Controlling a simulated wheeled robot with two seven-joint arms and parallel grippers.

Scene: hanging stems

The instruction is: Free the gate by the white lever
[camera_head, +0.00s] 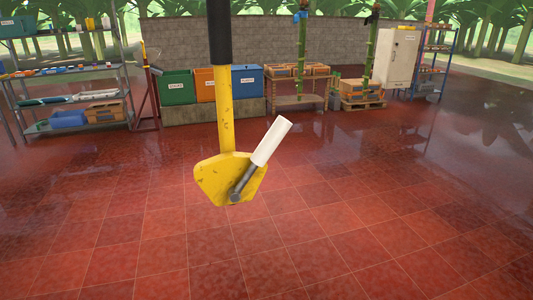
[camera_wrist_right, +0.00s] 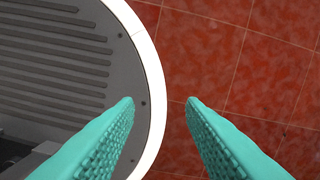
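The white lever (camera_head: 272,141) is a white sleeve on a short grey rod, tilted up to the right. The rod's lower end meets a pivot on a yellow plate (camera_head: 213,180). This plate hangs at the bottom of a yellow stem (camera_head: 223,110) with a black upper part. No gripper is near the lever in the head view. My right gripper (camera_wrist_right: 160,103) shows in the right wrist view as two teal ribbed fingers, spread apart with nothing between them. My left gripper is not in view.
Red tiled floor (camera_head: 300,230) is open around the hanging stem. Metal shelves (camera_head: 70,72) stand at the left. Green, orange and blue bins (camera_head: 178,88) line the back, with a wooden table (camera_head: 300,100) and a white cabinet (camera_head: 401,55) farther right.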

